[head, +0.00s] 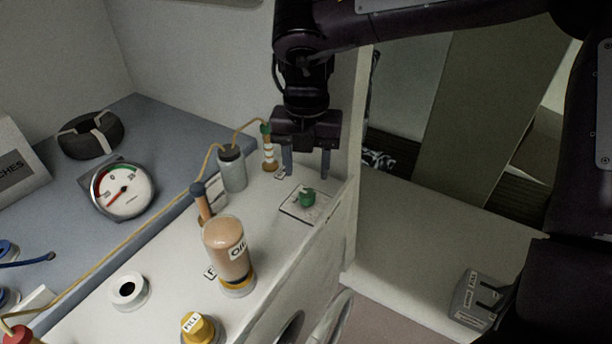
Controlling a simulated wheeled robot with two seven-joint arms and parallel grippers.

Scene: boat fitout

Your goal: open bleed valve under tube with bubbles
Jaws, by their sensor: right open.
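A green valve knob (308,198) sits on a small pale square plate on the white counter. My right gripper (307,172) points down just above and behind this knob in the picture. Its two fingers are apart with nothing between them. A small clear tube (269,154) with a green top and orange and white bands stands left of the gripper, apart from it. A thin yellowish hose runs from its top to a grey bottle (232,171). A red fitting (18,335) is cut off at the lower left corner. Bubbles are too small to make out. My left gripper is not in view.
An amber OIL container (229,252), a wooden-handled tool (202,205), a white ring (128,291) and a yellow FILL cap (198,328) stand on the counter. A round gauge (123,190) and a dark strapped roll (90,134) lie on the blue-grey surface. A labelled grey box (475,300) is lower right.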

